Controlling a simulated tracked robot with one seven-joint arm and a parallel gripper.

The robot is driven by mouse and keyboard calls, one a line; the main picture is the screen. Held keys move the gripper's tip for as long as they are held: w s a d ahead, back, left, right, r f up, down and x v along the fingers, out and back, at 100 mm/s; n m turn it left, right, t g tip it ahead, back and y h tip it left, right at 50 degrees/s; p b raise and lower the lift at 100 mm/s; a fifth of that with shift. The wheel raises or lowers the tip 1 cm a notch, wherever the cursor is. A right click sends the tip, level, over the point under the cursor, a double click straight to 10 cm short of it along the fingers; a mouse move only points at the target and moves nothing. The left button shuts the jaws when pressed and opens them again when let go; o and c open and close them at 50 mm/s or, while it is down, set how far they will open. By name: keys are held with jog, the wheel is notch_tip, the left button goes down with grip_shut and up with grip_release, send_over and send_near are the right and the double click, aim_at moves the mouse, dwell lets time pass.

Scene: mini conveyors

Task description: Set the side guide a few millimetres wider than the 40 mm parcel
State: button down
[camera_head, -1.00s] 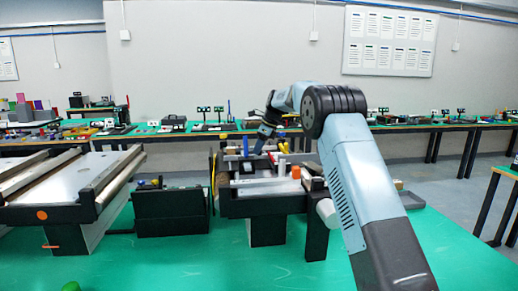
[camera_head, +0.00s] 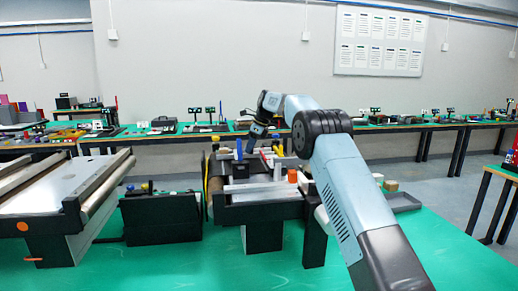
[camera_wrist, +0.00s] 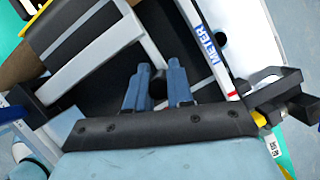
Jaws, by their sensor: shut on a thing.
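My gripper (camera_wrist: 157,88) is shut on a small dark knob (camera_wrist: 158,80), with one blue finger on each side of it. In the head view my gripper (camera_head: 250,147) is low over the small conveyor (camera_head: 262,212), and its fingertips are hard to make out. A pale rail (camera_wrist: 142,36) runs beside the dark belt in the wrist view, to the upper left of the knob; it looks like the side guide. I cannot tell the guide's gap, and I cannot pick out the 40 mm parcel for sure.
An orange cylinder (camera_head: 292,176) stands at the conveyor's near side. A larger conveyor (camera_head: 70,190) stands at left, with a dark box (camera_head: 162,218) between them. Small brown blocks (camera_head: 390,185) lie by a grey tray (camera_head: 403,202) at right. The green tabletop in front is clear.

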jog(key=shift+w, duration=0.15)
jog(key=c, duration=1)
grip_release()
jog(key=v, duration=1.3)
jog(key=shift+d+r, duration=0.2)
